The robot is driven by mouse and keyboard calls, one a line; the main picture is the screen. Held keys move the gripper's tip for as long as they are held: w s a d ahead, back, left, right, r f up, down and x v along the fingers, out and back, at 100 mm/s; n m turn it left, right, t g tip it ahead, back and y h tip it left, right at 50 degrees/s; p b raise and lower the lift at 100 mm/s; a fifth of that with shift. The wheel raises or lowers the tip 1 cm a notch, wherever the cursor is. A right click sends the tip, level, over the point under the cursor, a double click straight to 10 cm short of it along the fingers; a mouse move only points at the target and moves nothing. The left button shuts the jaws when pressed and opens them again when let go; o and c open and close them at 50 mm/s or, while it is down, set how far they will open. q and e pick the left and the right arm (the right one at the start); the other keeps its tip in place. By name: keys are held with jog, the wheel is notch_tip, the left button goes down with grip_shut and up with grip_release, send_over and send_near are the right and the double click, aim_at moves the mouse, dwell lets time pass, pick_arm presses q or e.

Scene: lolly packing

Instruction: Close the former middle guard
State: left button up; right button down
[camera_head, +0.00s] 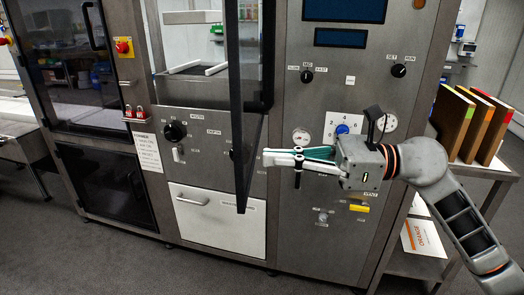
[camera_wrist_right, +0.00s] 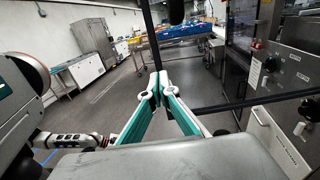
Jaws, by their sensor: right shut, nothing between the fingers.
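The middle guard (camera_head: 249,120) is a dark-framed door standing open, swung out from the machine front and seen nearly edge-on in the head view. The opening (camera_head: 190,45) to its left shows the inside. In the right wrist view the guard's frame (camera_wrist_right: 150,32) rises as a dark bar beyond the fingertips. My right gripper (camera_head: 268,158) is shut and empty, its fingertips close to the guard's right side in the head view. I cannot tell if they touch. The right wrist view shows the same closed fingers (camera_wrist_right: 158,82). My left gripper is not in view.
Left of the opening is a closed dark guard (camera_head: 75,60) with a red stop button (camera_head: 123,47). Below are a knob panel (camera_head: 205,140) and a white drawer (camera_head: 217,220). The floor in front is clear.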

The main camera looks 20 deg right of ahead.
jog(key=shift+p+x, duration=0.3)
jog(key=shift+x, duration=1.25)
